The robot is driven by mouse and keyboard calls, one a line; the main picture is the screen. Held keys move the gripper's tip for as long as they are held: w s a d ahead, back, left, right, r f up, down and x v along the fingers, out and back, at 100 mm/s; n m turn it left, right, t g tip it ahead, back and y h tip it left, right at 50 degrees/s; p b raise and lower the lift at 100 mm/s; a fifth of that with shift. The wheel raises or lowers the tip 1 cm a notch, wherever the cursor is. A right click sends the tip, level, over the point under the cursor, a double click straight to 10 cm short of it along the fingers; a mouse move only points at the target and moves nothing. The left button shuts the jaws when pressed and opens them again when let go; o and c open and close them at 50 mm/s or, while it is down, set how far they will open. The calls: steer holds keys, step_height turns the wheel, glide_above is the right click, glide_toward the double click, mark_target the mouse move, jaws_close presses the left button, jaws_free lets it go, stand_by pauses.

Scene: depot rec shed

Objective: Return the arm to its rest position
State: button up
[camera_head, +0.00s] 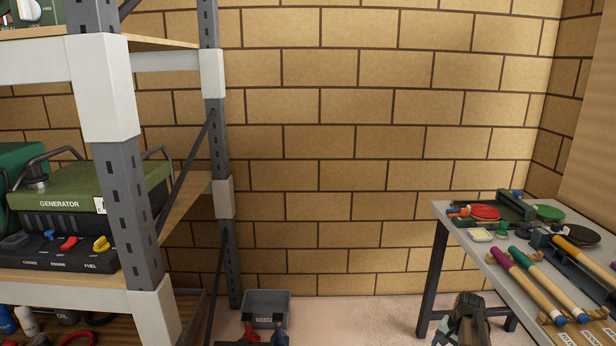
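Neither my arm nor my gripper can be made out in the head camera view. The gripper's state and what it may hold are not shown.
A metal shelf rack (126,190) with a green generator (80,190) stands at the left. A grey table (480,255) with paddles and colored-handled tools is at the right. A grey bin (266,305) and a dark, unclear object (468,320) are low between them. Open space lies between rack and table.

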steer(key=s+a+f+n+g, duration=0.4)
steer(key=s+a+f, duration=1.4)
steer(key=s+f, duration=0.15)
steer(key=s+a+f+n+g, duration=0.2)
steer(key=s+a+f, duration=0.2)
steer(key=s, duration=0.8)
steer(key=s+a+f+n+g+h, duration=0.1)
steer(key=s+a+f, duration=0.3)
steer(key=s, duration=0.8)
steer(key=shift+n+g, duration=0.5)
steer(key=shift+n, duration=0.4)
